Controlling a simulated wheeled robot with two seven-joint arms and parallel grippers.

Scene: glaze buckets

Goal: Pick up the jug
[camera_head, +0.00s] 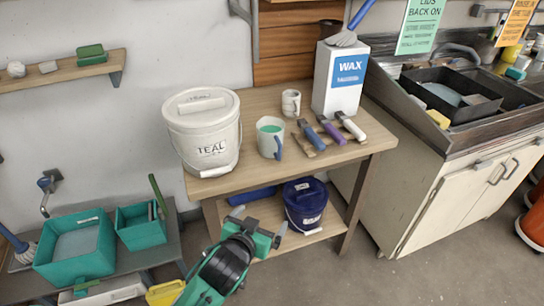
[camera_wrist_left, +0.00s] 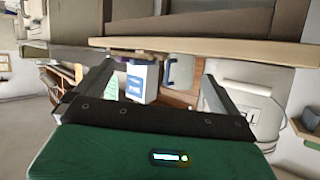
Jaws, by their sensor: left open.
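The jug (camera_head: 268,137) is off-white with a blue handle and green glaze inside. It stands upright on the wooden table, right of the white TEAL bucket (camera_head: 203,135). In the left wrist view the jug (camera_wrist_left: 182,72) shows between the fingers, beyond a table edge, with its blue handle facing me. My left gripper (camera_head: 261,221) is open and empty, in front of the table and below its top, apart from the jug. It also shows in the left wrist view (camera_wrist_left: 158,70). My right gripper is in neither view.
On the tabletop (camera_head: 312,160) stand a mug (camera_head: 291,103), a WAX box (camera_head: 340,82) and several brushes on a wooden rest. A dark blue bucket (camera_head: 305,203) stands on the lower shelf. Teal tubs (camera_head: 75,250) are at left, a sink cabinet (camera_head: 450,195) at right.

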